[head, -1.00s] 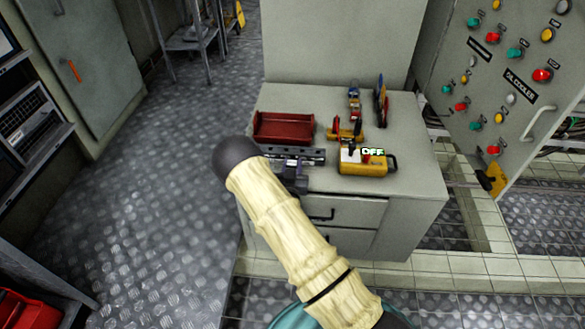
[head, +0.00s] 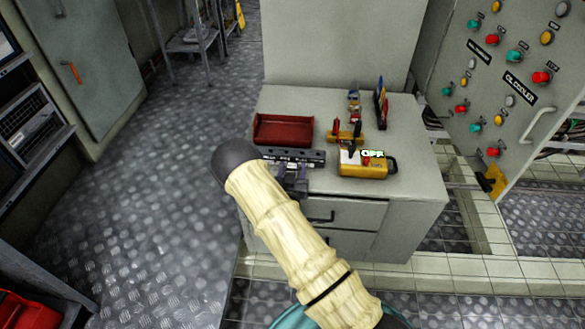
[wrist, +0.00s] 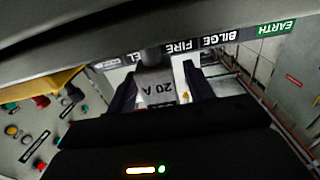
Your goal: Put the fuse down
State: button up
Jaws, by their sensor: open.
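The fuse (wrist: 157,90) is a pale block marked "20 A", upside down in the wrist view. It lies between the two dark fingers of my open gripper (wrist: 160,92); gaps show beside it. Its far end meets a dark labelled strip (wrist: 235,38) reading "BILGE", "FIRE" and "EARTH"; I cannot tell how it is seated there. In the head view my gripper (head: 293,180) is at the front edge of the cabinet top, just in front of the strip (head: 310,156). The fuse cannot be made out there.
A red tray (head: 283,130) sits behind the strip on the grey cabinet (head: 415,185). The cabinet top's right side is clear.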

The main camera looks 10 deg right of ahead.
jog(key=p+v, duration=0.2)
jog(key=v, duration=0.9)
jog(key=shift+s, duration=0.15)
jog(key=shift+r, duration=0.1)
